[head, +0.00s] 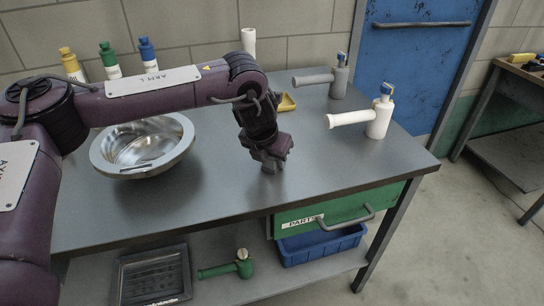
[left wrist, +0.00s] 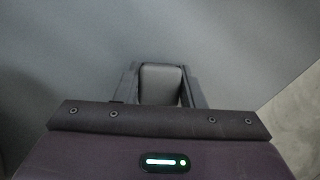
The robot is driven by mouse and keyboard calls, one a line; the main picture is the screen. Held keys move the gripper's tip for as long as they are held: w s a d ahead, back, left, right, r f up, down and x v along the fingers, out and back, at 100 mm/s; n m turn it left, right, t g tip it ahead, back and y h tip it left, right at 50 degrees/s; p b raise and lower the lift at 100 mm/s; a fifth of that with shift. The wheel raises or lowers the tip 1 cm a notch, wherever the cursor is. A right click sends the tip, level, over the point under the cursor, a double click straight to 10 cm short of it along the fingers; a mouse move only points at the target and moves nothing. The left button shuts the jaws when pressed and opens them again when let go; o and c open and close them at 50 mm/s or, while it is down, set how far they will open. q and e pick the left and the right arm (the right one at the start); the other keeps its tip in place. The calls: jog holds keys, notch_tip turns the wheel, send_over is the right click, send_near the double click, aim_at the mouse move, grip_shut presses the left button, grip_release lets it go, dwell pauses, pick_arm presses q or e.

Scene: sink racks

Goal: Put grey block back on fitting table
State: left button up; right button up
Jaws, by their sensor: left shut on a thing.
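My left gripper (head: 270,166) points down at the grey table (head: 225,205), right of the steel basin. In the left wrist view my left gripper (left wrist: 162,88) is shut on a grey block (left wrist: 161,78), which sits between the two fingers. The block's lower end is hard to make out, so I cannot tell whether it touches the table top. In the head view the block is mostly hidden by the fingers. My right gripper is not in view.
A steel basin (head: 142,150) stands left of the gripper. Bottles (head: 109,62) line the wall. The front table top is clear, above a green drawer (head: 335,208).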

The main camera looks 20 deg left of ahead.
pick_arm(q)
jog(key=o, duration=1)
jog(key=shift+c, duration=0.2)
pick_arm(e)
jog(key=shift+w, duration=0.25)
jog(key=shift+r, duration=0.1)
pick_arm(q)
jog(key=shift+r, duration=0.5)
jog(key=v, duration=1.1)
jog(key=shift+s+p, duration=0.15)
jog(key=shift+p, duration=0.2)
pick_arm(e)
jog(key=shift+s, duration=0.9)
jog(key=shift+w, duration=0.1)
